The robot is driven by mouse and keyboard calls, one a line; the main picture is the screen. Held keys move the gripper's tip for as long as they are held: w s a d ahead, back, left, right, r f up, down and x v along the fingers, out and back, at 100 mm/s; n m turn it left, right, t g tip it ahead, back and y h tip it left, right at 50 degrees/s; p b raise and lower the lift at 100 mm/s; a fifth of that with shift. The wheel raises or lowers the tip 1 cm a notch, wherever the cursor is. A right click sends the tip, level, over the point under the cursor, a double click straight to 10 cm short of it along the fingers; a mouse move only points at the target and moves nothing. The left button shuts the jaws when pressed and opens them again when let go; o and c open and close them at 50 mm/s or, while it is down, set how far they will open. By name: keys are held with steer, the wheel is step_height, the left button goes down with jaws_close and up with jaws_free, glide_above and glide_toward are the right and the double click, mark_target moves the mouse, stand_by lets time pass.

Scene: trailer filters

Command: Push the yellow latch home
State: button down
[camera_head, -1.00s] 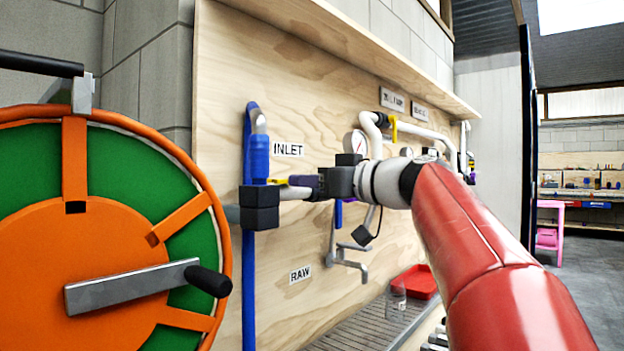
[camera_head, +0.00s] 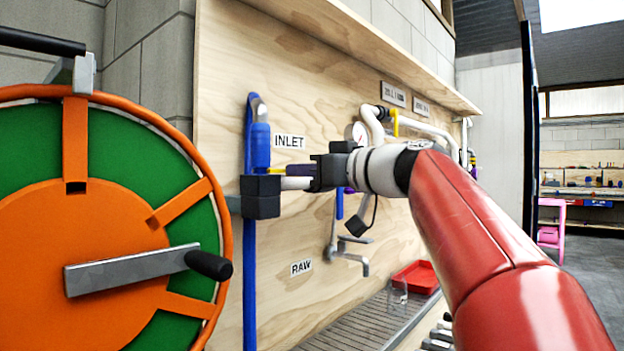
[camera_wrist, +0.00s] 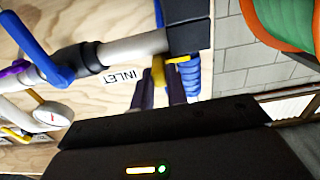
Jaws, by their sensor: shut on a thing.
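The yellow latch (camera_head: 295,170) sits just right of the blue riser's black block, under the INLET label. In the wrist view the yellow latch (camera_wrist: 178,60) lies beside the black block (camera_wrist: 187,36), with part of it between my finger tips. My gripper (camera_wrist: 161,82) is shut on the latch, its two purple fingers close together. In the head view my gripper (camera_head: 311,171) reaches in from the right, and my dark gripper body and wrist hide much of what lies behind. How far the latch is seated cannot be told.
The black block (camera_head: 260,196) joins the blue riser (camera_head: 249,280) to a white pipe. A metal tap (camera_head: 345,250) hangs below my wrist. A large orange and green reel (camera_head: 90,235) stands close at left. A red tray (camera_head: 417,276) sits on the ledge at lower right.

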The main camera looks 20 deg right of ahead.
steer(key=c, duration=1.4)
jaws_free()
steer(key=shift+s+a, duration=0.15)
steer(key=shift+a, duration=0.1)
steer(key=shift+d, duration=0.1)
steer(key=v, duration=0.7)
steer(key=shift+s+d+b, duration=0.2)
steer(key=shift+s+b, duration=0.1)
steer(key=shift+b, duration=0.15)
steer(key=s+a+f+m+g+h+p, duration=0.1)
steer(key=s+a+f+m+g+h, duration=0.15)
steer(key=f, duration=0.55)
steer(key=s+a+f+m+g+h, duration=0.1)
steer(key=s+f, duration=0.2)
steer(key=f, duration=0.5)
steer(key=s+a+f+m+g+h+p, duration=0.1)
steer(key=s+f+m+g+h, duration=0.15)
steer(key=f, duration=0.65)
steer(key=s+f+g+h, duration=0.1)
steer(key=s+f+h, duration=0.1)
steer(key=s+f, duration=0.4)
steer(key=s+d+f+m+g+h, duration=0.1)
steer(key=s+f, duration=0.5)
steer(key=f, duration=0.6)
steer(key=shift+g+h+p, duration=0.45)
steer(key=shift+g+h, duration=0.05)
steer(key=shift+h, duration=0.3)
